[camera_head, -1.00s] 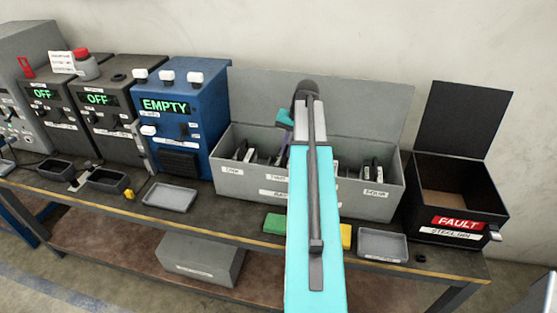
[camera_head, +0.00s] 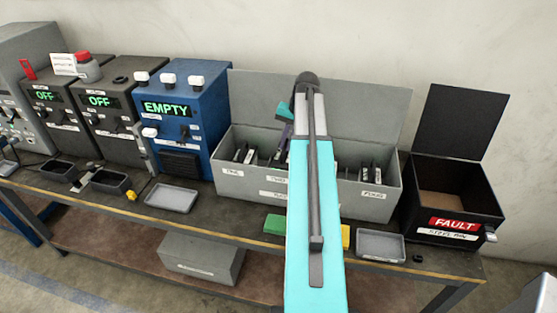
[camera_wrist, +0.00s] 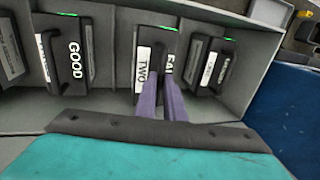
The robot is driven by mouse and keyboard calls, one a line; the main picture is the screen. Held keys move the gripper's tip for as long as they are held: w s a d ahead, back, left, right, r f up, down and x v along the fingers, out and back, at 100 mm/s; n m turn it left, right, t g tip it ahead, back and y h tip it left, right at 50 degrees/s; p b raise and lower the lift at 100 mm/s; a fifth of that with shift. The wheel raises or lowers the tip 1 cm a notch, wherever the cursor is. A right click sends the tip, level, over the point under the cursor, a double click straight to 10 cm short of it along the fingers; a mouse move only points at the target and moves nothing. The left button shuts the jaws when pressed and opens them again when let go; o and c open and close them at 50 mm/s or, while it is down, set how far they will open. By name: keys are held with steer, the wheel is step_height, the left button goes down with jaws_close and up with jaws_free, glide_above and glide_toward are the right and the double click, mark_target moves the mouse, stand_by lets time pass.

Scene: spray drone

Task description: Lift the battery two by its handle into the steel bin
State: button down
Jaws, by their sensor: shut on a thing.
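Battery two (camera_wrist: 150,37), a dark block with "TWO" and "FAIL" labels, stands in a slot of the grey case (camera_head: 330,205). In the wrist view the purple fingers of my gripper (camera_wrist: 161,88) are shut on it at its handle, which they mostly cover. In the head view my gripper (camera_head: 284,122) is low over the case's left half, and my arm hides the middle of the case. The steel bin (camera_head: 418,213), black with a red "FAULT" label and raised lid, stands at the far right; its visible floor is bare.
Other batteries stand close by in the case, one marked "GOOD" (camera_wrist: 72,50) and another on the other side (camera_wrist: 208,65). Case dividers and the raised case lid (camera_head: 370,105) surround the spot. A blue charger (camera_head: 190,105) reads "EMPTY". A grey tray (camera_head: 382,245) lies before the bin.

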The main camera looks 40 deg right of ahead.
steer(key=shift+w+a+r+p+v, duration=0.15)
steer(key=shift+w+p+v, duration=0.15)
steer(key=shift+p+v, duration=0.8)
steer(key=shift+w+a+p+v, duration=0.2)
steer(key=shift+p+v, duration=0.3)
steer(key=shift+v, duration=1.05)
steer(key=shift+w+a+r+p+v, duration=0.15)
steer(key=shift+w+p+v, duration=0.2)
steer(key=shift+p+v, duration=0.75)
steer(key=w+a+v, duration=0.1)
steer(key=v, duration=0.7)
steer(key=shift+w+r, duration=0.25)
steer(key=shift+r, duration=0.2)
